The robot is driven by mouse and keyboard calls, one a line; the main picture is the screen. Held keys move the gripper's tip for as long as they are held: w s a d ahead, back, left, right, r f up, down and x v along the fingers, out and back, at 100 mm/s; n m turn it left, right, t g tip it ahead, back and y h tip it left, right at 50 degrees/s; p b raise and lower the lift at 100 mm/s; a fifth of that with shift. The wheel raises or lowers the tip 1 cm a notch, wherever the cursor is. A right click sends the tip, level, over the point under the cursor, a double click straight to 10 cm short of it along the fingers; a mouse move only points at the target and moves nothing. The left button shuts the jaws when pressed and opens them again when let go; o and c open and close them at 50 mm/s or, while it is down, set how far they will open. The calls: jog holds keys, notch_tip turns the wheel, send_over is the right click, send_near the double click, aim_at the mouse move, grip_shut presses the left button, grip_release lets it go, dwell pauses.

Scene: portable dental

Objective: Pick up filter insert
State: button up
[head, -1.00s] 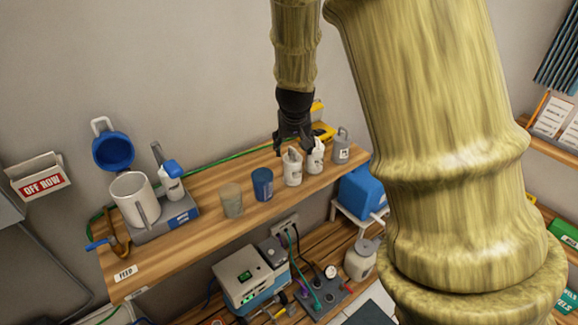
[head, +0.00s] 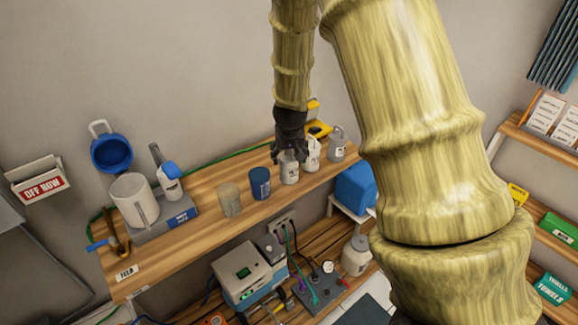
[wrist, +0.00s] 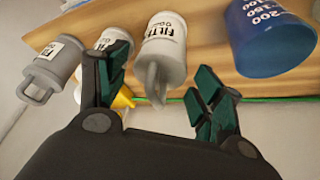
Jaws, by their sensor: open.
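A white filter insert (head: 289,172) with a loop handle on top stands on the wooden shelf. In the wrist view this filter insert (wrist: 167,40) shows a "FILT" label, with its handle pointing toward my palm. My gripper (head: 288,151) is just above it, pointing down. In the wrist view my gripper (wrist: 160,72) is open, with one finger on each side of the insert's handle and nothing held. A second white labelled container (head: 312,153) stands close by; one finger partly hides it in the wrist view (wrist: 115,40). A grey handled container (head: 337,143) stands beyond it.
A blue cup (head: 260,183) and a grey-green cup (head: 229,200) stand left of the insert on the shelf (head: 213,183). A white jug (head: 133,200) is farther left. A yellow item (head: 319,129) lies behind. The wall is close behind the shelf.

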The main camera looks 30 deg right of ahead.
aim_at(289, 157)
jog(key=shift+p+x, duration=0.45)
jog(key=shift+x, duration=1.25)
jog(key=c, duration=0.9)
